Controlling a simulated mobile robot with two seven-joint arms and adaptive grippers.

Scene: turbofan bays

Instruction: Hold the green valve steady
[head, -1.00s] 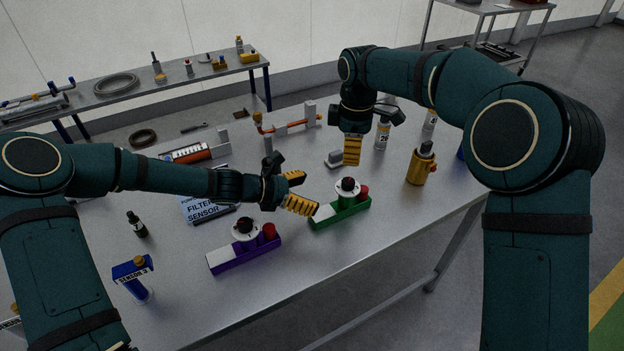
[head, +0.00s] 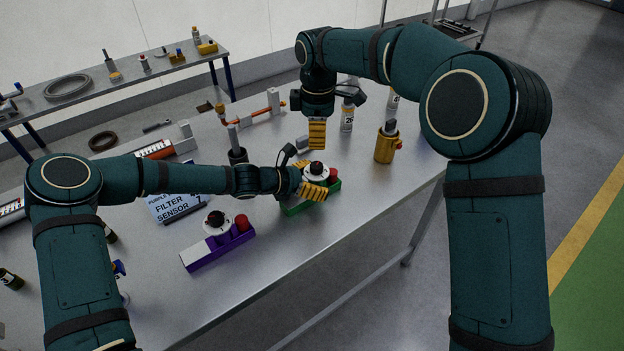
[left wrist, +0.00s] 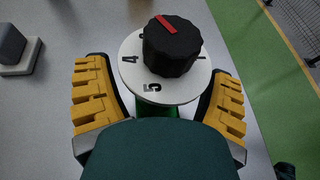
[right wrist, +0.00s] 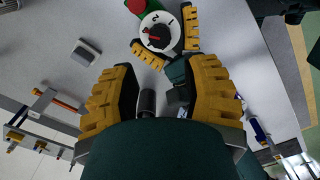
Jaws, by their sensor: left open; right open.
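The green valve has a green base (head: 300,207), a white numbered dial with a black knob (head: 317,169), and a red cap at its right end. My left gripper (head: 314,179) is open around the dial. In the left wrist view the dial (left wrist: 130,76) and black knob (left wrist: 172,46) with a red mark lie between the yellow fingers, with a gap visible at the left. My right gripper (head: 317,135) is open and empty, above the table behind the valve. The right wrist view also shows the dial (right wrist: 148,38) between my left fingers.
A purple valve (head: 215,248) stands left of the green one. A filter sensor sign (head: 178,205), a dark cylinder (head: 237,156), a brass-coloured container (head: 386,147) and a white bottle (head: 347,117) stand nearby. The front of the table (head: 270,262) is clear.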

